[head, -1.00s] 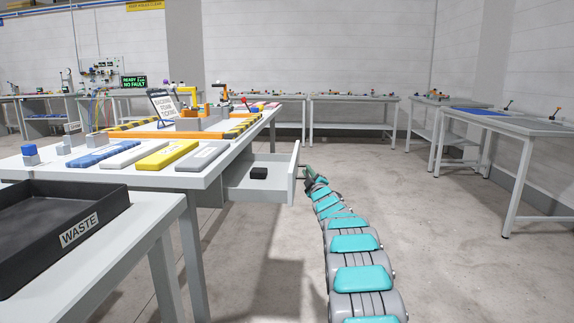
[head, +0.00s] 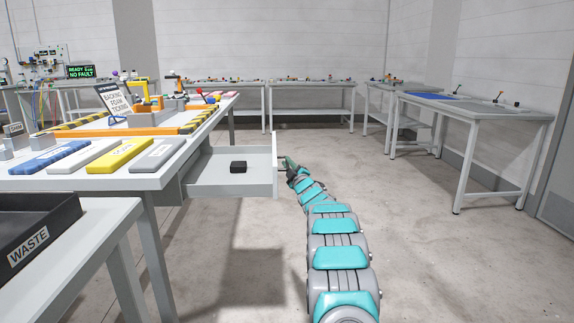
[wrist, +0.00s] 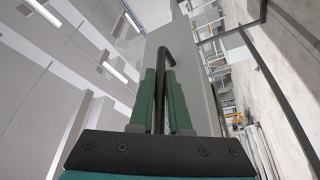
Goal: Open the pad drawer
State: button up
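The pad drawer (head: 222,185) stands well out from under the white table, showing its pale interior. A small black block (head: 238,167) lies inside it. My gripper (head: 288,166) is at the outer side of the drawer front, at the end of my teal and grey arm. In the wrist view, the dark bar handle (wrist: 164,58) runs between the two green fingers of my gripper (wrist: 164,95), which are closed about it. The grey drawer front (wrist: 190,85) is just beyond the fingers.
The white table (head: 150,182) carries blue, yellow and grey pads and an orange fixture. A black waste tray (head: 75,215) stands on a nearer bench at left. Another workbench (head: 480,118) is at right. The floor (head: 420,250) right of my arm is clear.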

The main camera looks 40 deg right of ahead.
jog(key=o, duration=0.4)
jog(key=shift+o, duration=0.2)
jog(key=b+v, duration=0.1)
jog(key=v, duration=0.6)
jog(key=shift+s, duration=0.35)
jog(key=shift+a+f, duration=0.1)
jog(key=shift+a, duration=0.05)
